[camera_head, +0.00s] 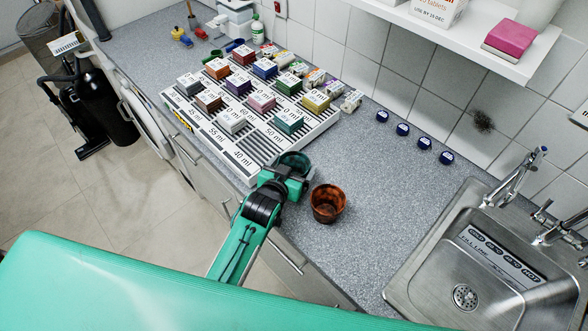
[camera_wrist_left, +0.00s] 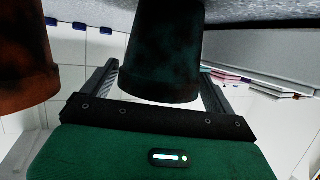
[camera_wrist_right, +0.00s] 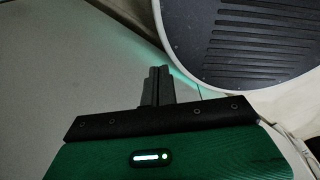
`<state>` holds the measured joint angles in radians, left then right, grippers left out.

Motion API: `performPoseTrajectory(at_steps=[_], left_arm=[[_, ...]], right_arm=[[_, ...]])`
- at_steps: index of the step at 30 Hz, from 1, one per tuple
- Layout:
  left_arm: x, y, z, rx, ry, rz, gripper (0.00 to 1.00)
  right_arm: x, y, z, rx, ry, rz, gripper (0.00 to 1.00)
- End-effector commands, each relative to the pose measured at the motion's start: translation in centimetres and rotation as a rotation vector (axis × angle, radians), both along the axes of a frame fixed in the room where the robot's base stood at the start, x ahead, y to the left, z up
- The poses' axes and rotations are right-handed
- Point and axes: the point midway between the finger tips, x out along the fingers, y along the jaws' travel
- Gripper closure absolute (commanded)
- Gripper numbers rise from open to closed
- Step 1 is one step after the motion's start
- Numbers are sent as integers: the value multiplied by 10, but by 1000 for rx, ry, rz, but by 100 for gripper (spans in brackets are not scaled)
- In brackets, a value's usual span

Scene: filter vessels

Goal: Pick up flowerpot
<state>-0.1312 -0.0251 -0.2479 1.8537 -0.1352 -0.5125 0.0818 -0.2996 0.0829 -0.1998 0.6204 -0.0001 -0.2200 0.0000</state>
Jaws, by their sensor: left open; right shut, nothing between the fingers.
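A dark teal flowerpot (camera_head: 294,160) stands on the grey counter at the front edge of the white rack, and it also shows in the left wrist view (camera_wrist_left: 163,50). My left gripper (camera_head: 296,172) is open, with one finger on each side of this pot in the left wrist view. I cannot tell whether the fingers touch it. A rusty brown flowerpot (camera_head: 328,203) stands upright just to the right of my left gripper. It shows at the left of the left wrist view (camera_wrist_left: 25,60). My right gripper (camera_wrist_right: 157,88) is shut and empty, seen only in the right wrist view.
The white rack (camera_head: 247,163) with several coloured boxes lies behind my left gripper. Several dark blue caps (camera_head: 403,130) sit along the wall. A steel sink (camera_head: 480,265) is at the right. The counter (camera_head: 385,190) between pots and sink is clear.

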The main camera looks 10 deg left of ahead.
Motion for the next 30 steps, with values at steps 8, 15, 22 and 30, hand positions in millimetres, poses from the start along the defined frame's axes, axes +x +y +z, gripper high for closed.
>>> performPoseTrajectory(at_steps=[8,15,22,30], left_arm=[[10,-2,-5,0,0,0,9],[10,-2,-5,-1,0,0,31],[10,-2,-4,-1,0,0,43],[10,-2,4,-1,-2,0,44]], right_arm=[[0,0,3,0,0,0,100],[0,1,3,2,0,-1,100],[0,5,3,5,0,-2,100],[0,5,1,6,0,-1,100]])
